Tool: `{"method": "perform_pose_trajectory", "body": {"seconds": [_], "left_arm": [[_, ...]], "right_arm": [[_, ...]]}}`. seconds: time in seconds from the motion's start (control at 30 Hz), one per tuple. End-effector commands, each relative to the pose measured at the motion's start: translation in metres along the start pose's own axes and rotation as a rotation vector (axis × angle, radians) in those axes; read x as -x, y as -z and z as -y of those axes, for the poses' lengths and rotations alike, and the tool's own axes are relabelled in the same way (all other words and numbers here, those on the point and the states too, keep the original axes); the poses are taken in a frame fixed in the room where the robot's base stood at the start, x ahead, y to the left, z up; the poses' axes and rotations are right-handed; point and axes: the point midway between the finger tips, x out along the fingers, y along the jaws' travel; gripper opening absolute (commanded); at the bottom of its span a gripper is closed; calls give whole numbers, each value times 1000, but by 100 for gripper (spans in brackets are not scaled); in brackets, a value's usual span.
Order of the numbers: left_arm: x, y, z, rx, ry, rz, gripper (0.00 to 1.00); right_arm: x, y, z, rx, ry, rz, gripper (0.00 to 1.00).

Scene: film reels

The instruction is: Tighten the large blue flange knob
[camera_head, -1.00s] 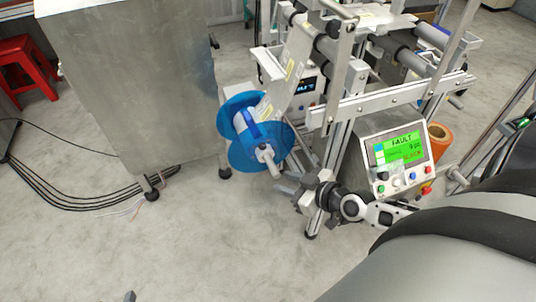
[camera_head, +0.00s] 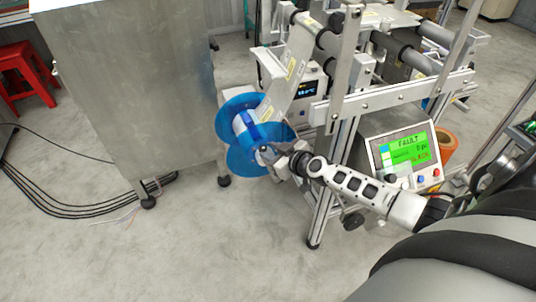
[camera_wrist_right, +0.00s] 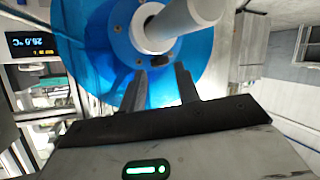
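The blue flange (camera_head: 240,162) is a translucent blue disc at the front of the film reel in the head view. A second blue disc (camera_head: 232,104) lies behind it. In the right wrist view the blue hub (camera_wrist_right: 122,20) of the flange has small screws around a pale shaft (camera_wrist_right: 185,22) that sticks out towards the camera. My right gripper (camera_wrist_right: 160,80) is open, its two dark fingers apart just below the hub and shaft; contact cannot be told. In the head view the right gripper (camera_head: 275,158) covers part of the front flange and the shaft. My left gripper is not in view.
A control box (camera_head: 402,155) with a green FAULT screen stands right of the reel, on the machine frame (camera_head: 325,215). A steel cabinet (camera_head: 125,90) is at the left. A red stool (camera_head: 25,70) stands beyond it. The floor in front is clear.

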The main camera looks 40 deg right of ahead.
Motion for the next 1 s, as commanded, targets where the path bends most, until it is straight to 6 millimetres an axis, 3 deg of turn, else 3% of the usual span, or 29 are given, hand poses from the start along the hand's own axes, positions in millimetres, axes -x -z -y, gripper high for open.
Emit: {"method": "perform_pose_trajectory", "body": {"seconds": [0.2,0.5,0.63,1.0], "left_arm": [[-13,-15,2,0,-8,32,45],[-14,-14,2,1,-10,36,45],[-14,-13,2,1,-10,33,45],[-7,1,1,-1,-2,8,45]], "right_arm": [[-19,-1,0,0,0,1,32],[-20,0,0,0,1,1,32],[-20,0,0,0,1,1,0],[-19,2,2,-14,-35,2,0]]}}
